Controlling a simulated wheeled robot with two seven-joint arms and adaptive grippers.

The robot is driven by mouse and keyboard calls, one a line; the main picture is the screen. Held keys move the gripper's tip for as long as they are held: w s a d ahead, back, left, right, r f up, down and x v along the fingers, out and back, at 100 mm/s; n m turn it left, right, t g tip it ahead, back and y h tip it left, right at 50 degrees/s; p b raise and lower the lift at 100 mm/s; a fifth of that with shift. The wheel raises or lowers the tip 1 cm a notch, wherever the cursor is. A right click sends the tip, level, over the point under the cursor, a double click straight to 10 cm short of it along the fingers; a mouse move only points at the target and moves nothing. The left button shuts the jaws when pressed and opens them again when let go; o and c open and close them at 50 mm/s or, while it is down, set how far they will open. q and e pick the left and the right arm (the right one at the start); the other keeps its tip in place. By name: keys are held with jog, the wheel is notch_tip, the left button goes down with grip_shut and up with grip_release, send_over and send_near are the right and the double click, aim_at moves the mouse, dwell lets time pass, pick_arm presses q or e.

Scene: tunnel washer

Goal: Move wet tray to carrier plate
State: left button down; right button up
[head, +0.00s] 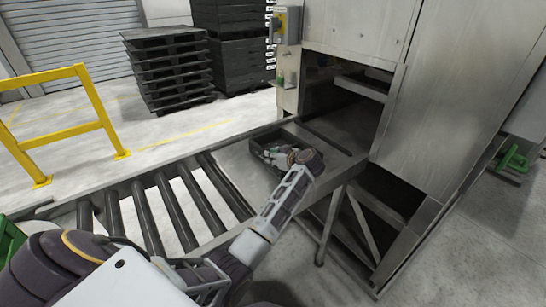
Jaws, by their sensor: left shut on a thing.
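A dark, shallow tray (289,135) lies on the flat grey metal surface (237,168) at the mouth of the washer. My left arm reaches out over this surface from the lower left. My left gripper (277,155) is at the tray, shut on it; its wrist hides the near part of the tray and most of the grip. I cannot tell from this view whether the tray is lifted off the surface. I cannot make out a carrier plate for certain. My right gripper is not in view.
A roller conveyor (160,213) runs left from the metal surface. The steel washer housing (455,110) with its dark opening stands at the right. A yellow guard rail (62,140) and stacked black pallets (170,75) stand behind. A green object (10,243) shows at the left edge.

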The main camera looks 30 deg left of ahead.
pick_arm(q)
jog(key=c, duration=1.3)
grip_release()
jog(key=shift+d, duration=0.1)
jog(key=shift+b+v, duration=0.3)
jog(key=shift+v, duration=3.4)
